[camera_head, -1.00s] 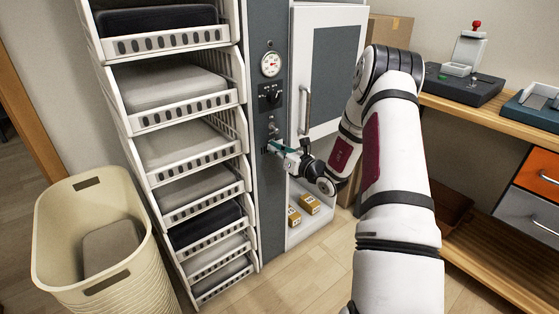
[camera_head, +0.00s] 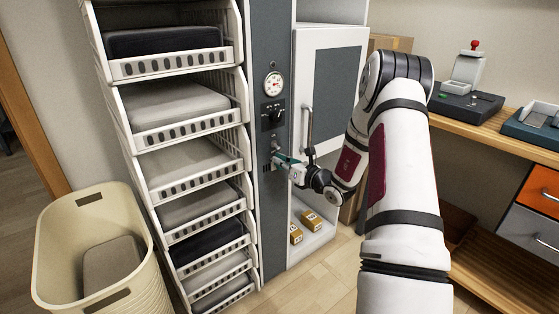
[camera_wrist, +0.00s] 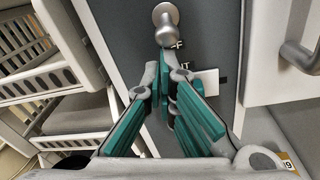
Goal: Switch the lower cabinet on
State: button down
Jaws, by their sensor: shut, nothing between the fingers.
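The cabinet's grey control strip (camera_head: 270,210) carries a silver switch knob (camera_head: 276,141), which shows larger at the top of the wrist view (camera_wrist: 166,20). My gripper (camera_head: 277,158) is in front of the strip, just below the knob. In the wrist view its teal fingers (camera_wrist: 165,75) are shut and empty, with the tips pointing up toward the knob's base. I cannot tell whether the tips touch it. The fingers partly cover a white label (camera_wrist: 205,80) on the strip.
A gauge (camera_head: 273,84) and a black dial (camera_head: 272,114) sit above the knob. The white door (camera_head: 334,42) with its bar handle (camera_head: 308,128) is to the right. Small yellow boxes (camera_head: 311,220) lie in the lower compartment. A rack of trays (camera_head: 179,135) stands close left.

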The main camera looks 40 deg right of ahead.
jog(key=shift+s+r+g+p, duration=0.3)
jog(key=shift+g+p, duration=0.5)
jog(key=shift+p, duration=0.75)
jog(key=shift+s+r+g+h+p, duration=0.15)
jog(key=shift+r+g+p, duration=0.7)
jog(key=shift+p, duration=0.8)
jog(key=shift+s+r+g+h+p, duration=0.15)
jog(key=shift+r+g+p, duration=0.7)
jog(key=shift+p, duration=0.8)
jog(key=shift+w+r, duration=0.1)
jog(key=shift+d, duration=0.1)
